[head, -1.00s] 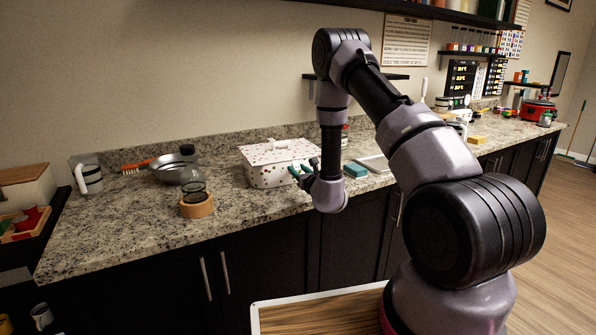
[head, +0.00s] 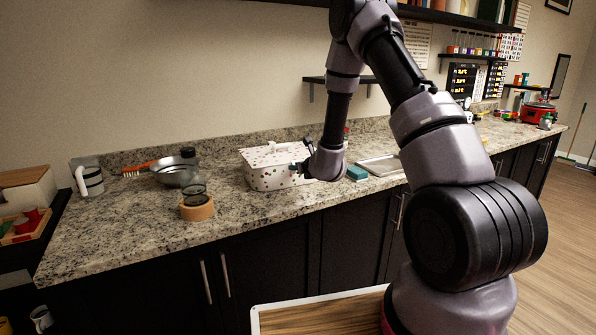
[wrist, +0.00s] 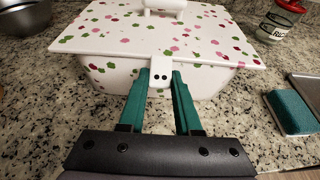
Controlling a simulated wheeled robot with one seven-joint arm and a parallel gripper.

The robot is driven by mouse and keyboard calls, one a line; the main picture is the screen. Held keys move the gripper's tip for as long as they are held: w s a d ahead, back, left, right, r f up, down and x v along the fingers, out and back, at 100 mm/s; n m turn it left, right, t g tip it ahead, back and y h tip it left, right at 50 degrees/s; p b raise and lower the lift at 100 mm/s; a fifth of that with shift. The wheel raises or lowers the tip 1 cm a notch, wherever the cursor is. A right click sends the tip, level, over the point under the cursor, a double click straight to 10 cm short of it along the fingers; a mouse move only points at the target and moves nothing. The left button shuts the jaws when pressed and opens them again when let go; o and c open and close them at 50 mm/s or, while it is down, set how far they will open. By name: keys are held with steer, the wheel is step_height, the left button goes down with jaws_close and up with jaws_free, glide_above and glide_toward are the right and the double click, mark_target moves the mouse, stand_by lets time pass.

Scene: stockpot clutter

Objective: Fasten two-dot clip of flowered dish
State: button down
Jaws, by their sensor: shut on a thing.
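The flowered dish (head: 272,177) is a white lidded box with pink, red and green spots, standing on the granite counter. Its lid (wrist: 110,38) lies on top with a white handle (wrist: 165,5). The white two-dot clip (wrist: 160,62) hangs from the middle of the lid's near edge, against the dish's front wall. My gripper (wrist: 161,78) has teal fingers, one at each side of the clip, shut on it. In the head view my gripper (head: 297,168) is at the dish's front right. I cannot tell whether the clip is latched.
A teal sponge (wrist: 290,111) and a grey tray (head: 378,166) lie right of the dish. A red-lidded jar (wrist: 281,20) stands behind right. A metal bowl (head: 172,170) and a tape roll (head: 196,207) are to the left. Counter in front is clear.

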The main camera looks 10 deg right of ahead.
steer(key=shift+w+r+g, duration=0.25)
steer(key=shift+r+g, duration=0.1)
steer(key=shift+g, duration=0.35)
steer(key=c, duration=0.6)
jaws_free()
steer(key=v, duration=1)
steer(key=shift+s+r, duration=0.2)
steer(key=shift+s, duration=0.15)
steer(key=shift+a, duration=0.15)
